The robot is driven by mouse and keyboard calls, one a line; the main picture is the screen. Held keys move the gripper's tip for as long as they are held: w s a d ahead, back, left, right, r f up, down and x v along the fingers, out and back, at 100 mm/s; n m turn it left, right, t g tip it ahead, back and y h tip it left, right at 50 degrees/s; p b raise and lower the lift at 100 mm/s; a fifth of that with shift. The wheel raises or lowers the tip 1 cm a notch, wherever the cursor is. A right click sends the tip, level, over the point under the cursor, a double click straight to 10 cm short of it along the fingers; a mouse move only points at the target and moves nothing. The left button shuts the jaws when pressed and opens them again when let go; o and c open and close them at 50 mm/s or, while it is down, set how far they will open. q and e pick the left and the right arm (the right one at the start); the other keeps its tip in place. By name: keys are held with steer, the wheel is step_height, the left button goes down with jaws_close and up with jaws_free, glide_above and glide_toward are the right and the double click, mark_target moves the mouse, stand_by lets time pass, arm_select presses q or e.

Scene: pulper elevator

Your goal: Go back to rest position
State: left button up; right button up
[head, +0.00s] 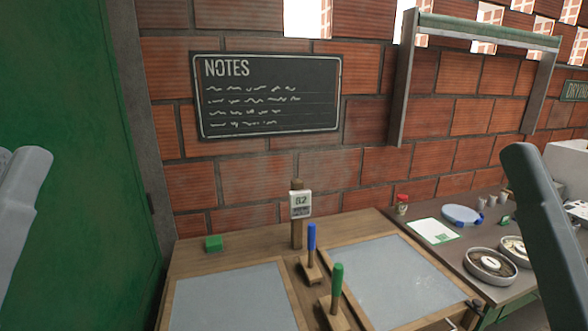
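Only upright grey parts of my two arms show in the head view, one at the far left edge and one at the right. The left part is cut off by the picture edge. The right part stands in front of the right-hand counter. No gripper fingers can be made out on either side. Nothing is seen held.
A wooden table (233,256) carries two grey panels (235,300), blue (311,238) and green (337,285) handled tools, a green block (214,243) and a sign post (298,228). The right counter (455,260) holds round dishes (491,265). A brick wall (250,170) stands behind.

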step_height(320, 180, up, 37)
steer(key=p, duration=3.3)
steer(key=shift+w, duration=0.15)
steer(key=shift+f, duration=0.1)
